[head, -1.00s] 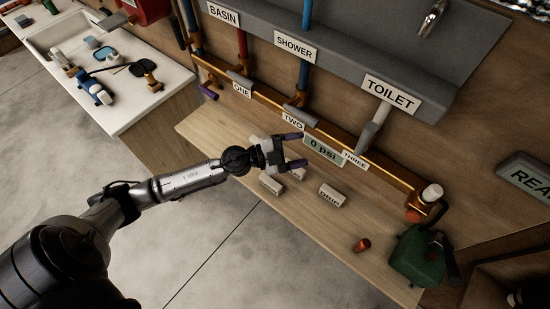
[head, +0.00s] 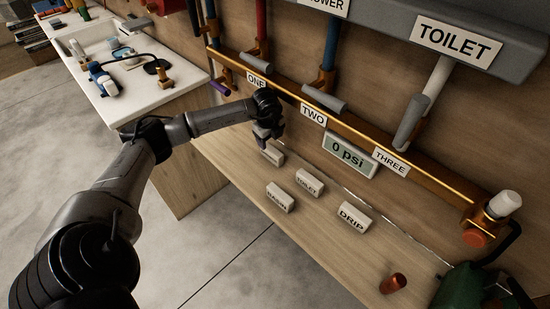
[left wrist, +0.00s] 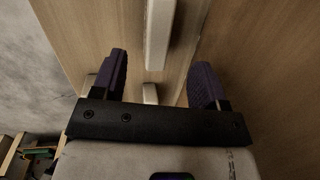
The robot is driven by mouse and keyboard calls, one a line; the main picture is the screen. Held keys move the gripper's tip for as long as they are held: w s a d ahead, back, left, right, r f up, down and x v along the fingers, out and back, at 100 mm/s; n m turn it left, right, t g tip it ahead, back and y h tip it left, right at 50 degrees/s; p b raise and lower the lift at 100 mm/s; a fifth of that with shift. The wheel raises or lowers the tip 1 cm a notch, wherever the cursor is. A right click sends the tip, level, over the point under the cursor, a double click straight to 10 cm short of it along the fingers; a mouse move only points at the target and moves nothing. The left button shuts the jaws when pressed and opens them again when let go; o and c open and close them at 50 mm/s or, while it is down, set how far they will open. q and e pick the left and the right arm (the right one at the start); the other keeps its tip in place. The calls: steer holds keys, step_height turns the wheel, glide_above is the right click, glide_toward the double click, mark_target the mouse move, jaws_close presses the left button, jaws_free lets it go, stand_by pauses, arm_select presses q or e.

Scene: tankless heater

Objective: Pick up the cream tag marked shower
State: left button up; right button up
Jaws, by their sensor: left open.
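A cream tag (head: 273,155) lies on the wooden bench just below my left gripper (head: 265,141); its wording is not readable. Three other cream tags lie nearby, marked TOILET (head: 309,184), BASIN (head: 280,198) and DRIP (head: 355,218). My left gripper points down and is open. In the left wrist view, a long cream block (left wrist: 160,32) shows in the gap between the spread fingers (left wrist: 160,62), with no contact visible. A smaller cream block (left wrist: 150,94) shows below it. My right gripper is out of view.
The wooden bench (head: 240,158) stands against a wall with a copper pipe (head: 350,128), valve levers and a 0 psi gauge (head: 350,155). A red-brown piece (head: 393,284) and a green object (head: 470,290) are at the right. A white sink counter (head: 150,88) is at left.

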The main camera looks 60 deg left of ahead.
mark_target(271, 149)
arm_select(q)
steer(key=shift+w+a+f+b, duration=0.15)
steer(key=shift+f+b, duration=0.5)
steer(key=shift+f, duration=1.1)
steer(key=shift+w+f+b, duration=0.15)
steer(key=shift+f+b, duration=0.45)
steer(key=shift+f, duration=1.15)
steer(key=shift+c, duration=1.3)
steer(key=shift+r, duration=0.1)
jaws_close()
steer(key=shift+s+r+p, duration=0.35)
steer(key=shift+r+p, duration=0.25)
steer(key=shift+r, duration=0.15)
step_height(271, 149, up, 6)
steer(key=shift+f+p, duration=0.25)
steer(key=shift+p, duration=0.65)
steer(key=s+d+p, duration=0.3)
steer(key=s+d, duration=0.1)
steer(key=s, duration=1.4)
steer(key=shift+s+d+p, duration=0.2)
steer(key=shift+s+p, duration=0.1)
steer(key=shift+s, duration=0.05)
